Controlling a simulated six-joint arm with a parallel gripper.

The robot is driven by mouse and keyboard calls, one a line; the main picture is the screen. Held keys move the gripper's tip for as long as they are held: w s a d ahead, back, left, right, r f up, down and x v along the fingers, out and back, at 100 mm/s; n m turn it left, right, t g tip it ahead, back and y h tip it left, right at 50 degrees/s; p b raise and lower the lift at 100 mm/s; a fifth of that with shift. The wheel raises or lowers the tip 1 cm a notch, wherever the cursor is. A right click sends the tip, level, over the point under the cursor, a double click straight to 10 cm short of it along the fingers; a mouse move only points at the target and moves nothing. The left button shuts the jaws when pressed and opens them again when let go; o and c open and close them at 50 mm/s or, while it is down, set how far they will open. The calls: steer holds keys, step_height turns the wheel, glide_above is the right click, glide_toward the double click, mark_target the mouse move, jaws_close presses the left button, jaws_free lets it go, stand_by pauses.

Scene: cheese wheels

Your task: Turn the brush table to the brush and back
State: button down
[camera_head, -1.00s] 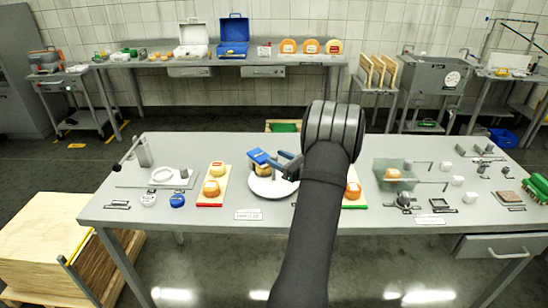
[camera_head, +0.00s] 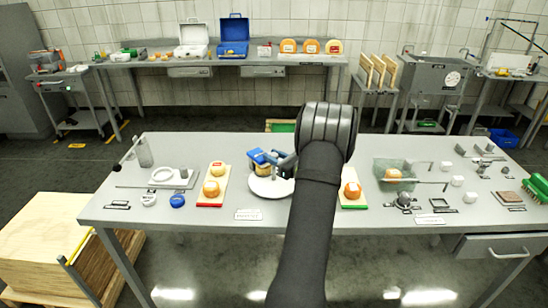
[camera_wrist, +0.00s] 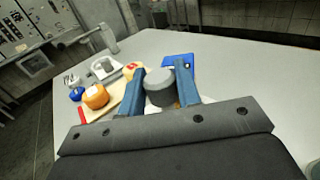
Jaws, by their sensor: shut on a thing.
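The brush table, a white round plate (camera_head: 262,191), lies at the middle of the workbench. An orange cheese wheel (camera_head: 263,171) stands on it, partly hidden, with the blue brush (camera_head: 256,156) close above it; I cannot tell if they touch. The blue brush also shows beyond the fingers in the wrist view (camera_wrist: 178,60). My gripper (camera_head: 283,163) is at the plate's right side. In the wrist view its blue fingers (camera_wrist: 160,95) are shut on a grey round knob (camera_wrist: 159,84). The knob's link to the plate is hidden.
Left of the plate is a red-edged board (camera_head: 207,204) with cheese wheels. Right, partly behind my arm, is a green-edged board (camera_head: 355,205) with a cheese wheel (camera_head: 352,190). A clear tub (camera_head: 385,180) stands farther right. A small label plate (camera_head: 249,214) lies in front.

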steer(key=shift+m+t+h, duration=0.6)
steer(key=shift+t, duration=0.1)
steer(key=shift+m+t+h, duration=1.1)
steer(key=shift+m+h, duration=0.1)
steer(key=shift+h, duration=0.3)
steer(key=shift+m+t+h, duration=1.1)
steer(key=shift+m+h, duration=0.4)
steer(key=shift+h, duration=0.6)
steer(key=shift+m+h, duration=0.5)
steer(key=shift+h, duration=0.3)
steer(key=c, duration=1.1)
jaws_free()
steer(key=shift+s, duration=0.1)
steer(key=v, duration=1.7)
steer(key=shift+s+f, duration=0.15)
steer(key=shift+f, duration=0.1)
